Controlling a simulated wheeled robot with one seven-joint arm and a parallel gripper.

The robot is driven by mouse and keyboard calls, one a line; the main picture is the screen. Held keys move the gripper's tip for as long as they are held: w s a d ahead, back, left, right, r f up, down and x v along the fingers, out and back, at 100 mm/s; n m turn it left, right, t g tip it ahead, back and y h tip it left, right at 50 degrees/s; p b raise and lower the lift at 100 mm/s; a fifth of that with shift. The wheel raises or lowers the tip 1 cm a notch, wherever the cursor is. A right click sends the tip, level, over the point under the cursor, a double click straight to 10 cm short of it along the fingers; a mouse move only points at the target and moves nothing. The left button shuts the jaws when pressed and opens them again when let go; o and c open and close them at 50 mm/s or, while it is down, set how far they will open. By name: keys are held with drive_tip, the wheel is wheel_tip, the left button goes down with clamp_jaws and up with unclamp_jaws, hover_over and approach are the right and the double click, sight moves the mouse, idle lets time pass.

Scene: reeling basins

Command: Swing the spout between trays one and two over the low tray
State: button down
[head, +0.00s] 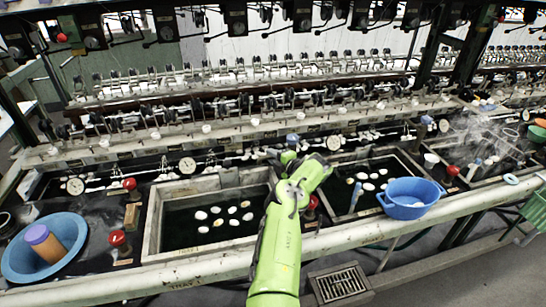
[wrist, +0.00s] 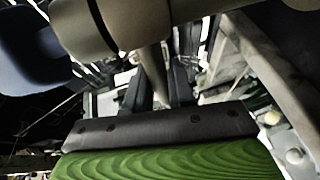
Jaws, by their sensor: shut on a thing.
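My gripper (head: 290,158) is at the back edge between two dark-water trays, at the end of my green arm. In the wrist view its dark jaws (wrist: 160,85) are shut on a tapering grey metal piece of the spout (wrist: 150,62). A thick grey pipe with a dark blue end (wrist: 30,50) crosses the top of that view. A small blue cap (head: 292,138) shows just behind my gripper in the head view. The left tray (head: 152,220) and the right tray (head: 408,160) hold white cocoons. My arm hides most of the spout; its direction and the lower water level cannot be told.
A blue tub (head: 410,198) sits at the right tray's front corner. A blue basin (head: 45,262) stands at the far left. Red knobs (head: 117,238) stick up beside the trays. A pale rail (head: 215,268) runs along the front, and reeling machinery (head: 240,75) lines the back.

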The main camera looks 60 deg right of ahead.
drive_tip(key=c, duration=1.1)
unclamp_jaws()
drive_tip(key=shift+o, duration=0.2)
drive_tip(key=shift+s, duration=0.1)
drive_tip(key=p+v, duration=0.4)
drive_tip(key=p, duration=0.2)
drive_tip(key=p+v, duration=0.4)
drive_tip(key=p, duration=0.2)
drive_tip(key=r+p+v, duration=0.1)
drive_tip(key=p+v, duration=0.3)
drive_tip(key=p, duration=0.1)
drive_tip(key=shift+s+a+p, duration=0.1)
drive_tip(key=shift+s+p, duration=0.15)
drive_tip(key=shift+p, duration=0.15)
drive_tip(key=shift+f+p+v, duration=0.15)
drive_tip(key=shift+v, duration=0.6)
drive_tip(key=shift+f+p+v, duration=0.15)
drive_tip(key=shift+f+v, duration=0.05)
drive_tip(key=shift+v, duration=0.5)
